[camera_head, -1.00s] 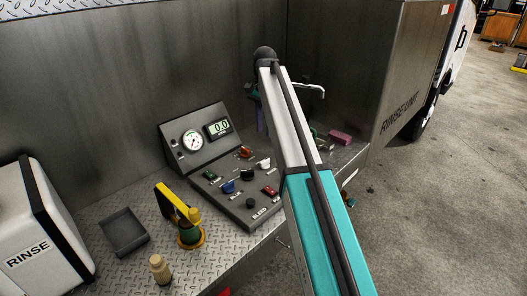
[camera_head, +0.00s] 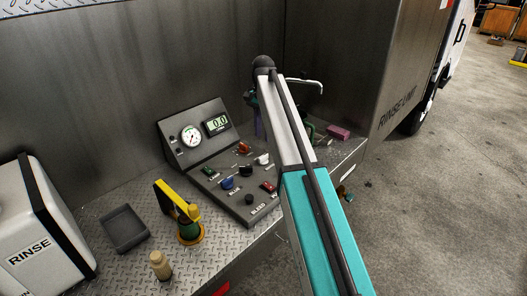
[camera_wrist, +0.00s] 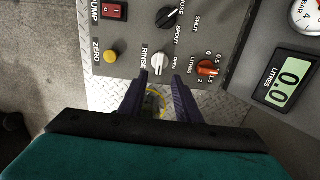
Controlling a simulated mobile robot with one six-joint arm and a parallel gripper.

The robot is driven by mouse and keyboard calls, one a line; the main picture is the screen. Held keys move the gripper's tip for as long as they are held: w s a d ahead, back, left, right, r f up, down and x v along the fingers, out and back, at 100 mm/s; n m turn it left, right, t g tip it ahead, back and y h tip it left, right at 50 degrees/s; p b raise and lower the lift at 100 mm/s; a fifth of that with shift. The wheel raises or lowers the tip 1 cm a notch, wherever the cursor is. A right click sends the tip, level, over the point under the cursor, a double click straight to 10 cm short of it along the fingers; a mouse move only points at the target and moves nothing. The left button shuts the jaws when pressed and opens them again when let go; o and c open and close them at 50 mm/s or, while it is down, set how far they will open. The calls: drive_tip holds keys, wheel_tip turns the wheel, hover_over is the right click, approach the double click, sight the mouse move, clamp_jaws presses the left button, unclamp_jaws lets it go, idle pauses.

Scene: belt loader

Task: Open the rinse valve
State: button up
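The control panel (camera_head: 222,205) stands on the metal deck. In the wrist view, a white knob (camera_wrist: 159,62) has the word RINSE beside it, and the word OPEN is printed to its right. The white knob also shows in the head view (camera_head: 262,159), left of my arm. My gripper (camera_wrist: 161,88) has two dark purple fingers, spread apart and empty. In the wrist view their tips lie just below the white knob, one to each side; I cannot tell whether they touch it. In the head view my arm hides most of the gripper.
Near the white knob are a black knob (camera_wrist: 167,17), a red knob (camera_wrist: 207,68), a yellow button (camera_wrist: 111,56) and a red switch (camera_wrist: 114,11). A gauge (camera_head: 191,137) and a display (camera_head: 217,124) reading 0.0 sit above. A yellow-handled tool (camera_head: 178,203) stands left of the panel.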

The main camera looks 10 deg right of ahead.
sight(263, 156)
drive_tip(key=shift+f+p, duration=1.25)
drive_tip(key=shift+f, duration=3.55)
drive_tip(key=shift+c, duration=0.3)
clamp_jaws()
